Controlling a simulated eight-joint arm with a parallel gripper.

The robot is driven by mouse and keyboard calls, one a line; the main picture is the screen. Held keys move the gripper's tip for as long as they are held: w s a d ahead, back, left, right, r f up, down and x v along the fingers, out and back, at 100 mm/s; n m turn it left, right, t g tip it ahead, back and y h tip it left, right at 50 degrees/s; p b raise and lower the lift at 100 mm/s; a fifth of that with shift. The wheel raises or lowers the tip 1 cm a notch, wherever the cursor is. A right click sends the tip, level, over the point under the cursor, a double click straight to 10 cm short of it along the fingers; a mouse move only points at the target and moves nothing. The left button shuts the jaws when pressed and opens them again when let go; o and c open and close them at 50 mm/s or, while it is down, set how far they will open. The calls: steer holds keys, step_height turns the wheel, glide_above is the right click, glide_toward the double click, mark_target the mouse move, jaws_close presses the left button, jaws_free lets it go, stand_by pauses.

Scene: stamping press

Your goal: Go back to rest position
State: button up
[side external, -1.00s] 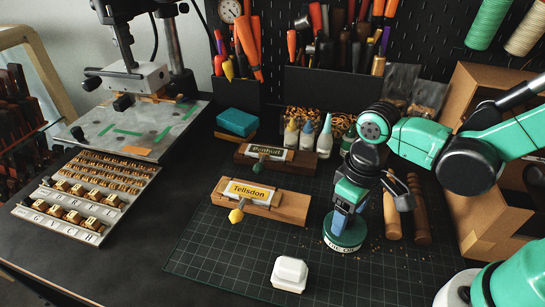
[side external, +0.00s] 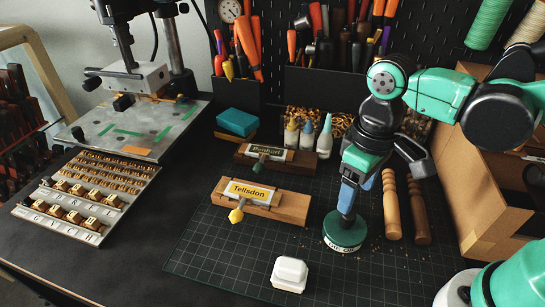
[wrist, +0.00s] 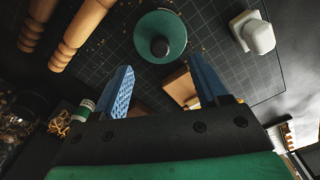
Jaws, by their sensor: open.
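My gripper (side external: 345,207) has blue fingers and points down in the side external view, just above a round green-topped tin or pot with a white printed band (side external: 344,237). In the wrist view, the two blue fingers of my gripper (wrist: 162,75) stand wide apart with nothing between them. The green round top (wrist: 146,37), with a dark knob in its middle, lies beyond the fingertips and apart from them. It stands upright on the gridded dark mat (side external: 225,265). The lettering on its band is only partly readable.
A white block (side external: 289,273) lies on the mat in front. Wooden blocks labelled Tellsdon (side external: 290,207) and Penhurt (side external: 265,153) stand left. Two wooden handles (side external: 391,205) lie right, near a cardboard box (side external: 495,195). Bottles (side external: 325,137) stand behind. The press (side external: 140,75) and type tray (side external: 85,195) are far left.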

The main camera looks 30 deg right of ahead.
steer(key=w+d+r+m+t, duration=0.3)
steer(key=d+r+t, duration=0.1)
steer(key=d+t, duration=0.2)
steer(key=shift+d+t, duration=0.4)
steer(key=shift+t, duration=0.2)
stand_by(1.1)
